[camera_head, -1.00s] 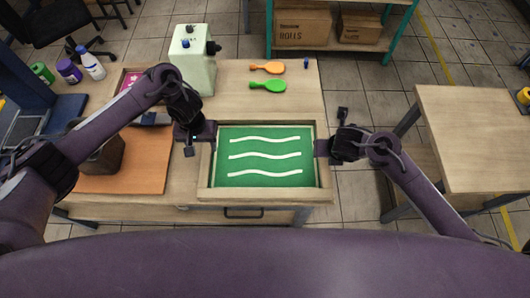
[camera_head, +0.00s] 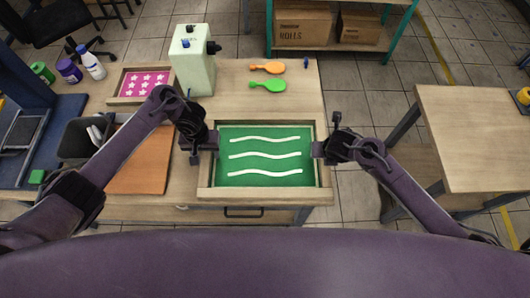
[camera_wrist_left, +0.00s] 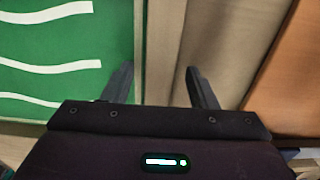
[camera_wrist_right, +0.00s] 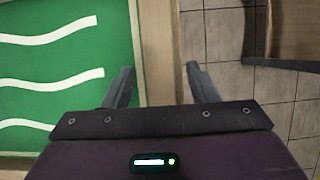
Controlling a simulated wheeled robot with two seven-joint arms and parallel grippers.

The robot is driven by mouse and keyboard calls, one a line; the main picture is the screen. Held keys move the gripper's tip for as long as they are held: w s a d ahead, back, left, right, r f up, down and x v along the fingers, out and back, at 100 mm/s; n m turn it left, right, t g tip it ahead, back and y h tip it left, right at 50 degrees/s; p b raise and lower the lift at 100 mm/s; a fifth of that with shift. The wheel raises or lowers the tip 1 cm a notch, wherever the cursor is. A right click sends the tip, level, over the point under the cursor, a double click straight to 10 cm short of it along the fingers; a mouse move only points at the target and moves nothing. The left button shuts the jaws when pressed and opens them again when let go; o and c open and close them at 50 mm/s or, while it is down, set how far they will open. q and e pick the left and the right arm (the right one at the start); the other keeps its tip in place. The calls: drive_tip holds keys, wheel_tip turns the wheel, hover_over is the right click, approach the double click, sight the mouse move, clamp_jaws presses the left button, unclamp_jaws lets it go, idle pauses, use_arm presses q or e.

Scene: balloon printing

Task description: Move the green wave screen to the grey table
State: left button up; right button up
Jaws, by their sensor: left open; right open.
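The green wave screen (camera_head: 264,156) is a wooden-framed green panel with three white wavy lines, lying flat at the front of the wooden workbench. My left gripper (camera_head: 208,148) is open at the frame's left side; in the left wrist view its fingers (camera_wrist_left: 160,85) sit on both sides of the wooden edge. My right gripper (camera_head: 320,150) is open at the frame's right side; in the right wrist view its fingers (camera_wrist_right: 158,85) also straddle the edge. Whether the fingers touch the frame I cannot tell. A table with a light wooden top (camera_head: 485,125) stands at the right; no top looks clearly grey.
An orange-brown board (camera_head: 143,160) lies left of the screen. Floor (camera_head: 375,110) separates bench and right table.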

use_arm(q)
clamp_jaws()
use_arm(e)
clamp_jaws()
use_arm(q)
drive_tip(key=shift+r, duration=0.1)
use_arm(e)
drive_tip(key=shift+r, duration=0.1)
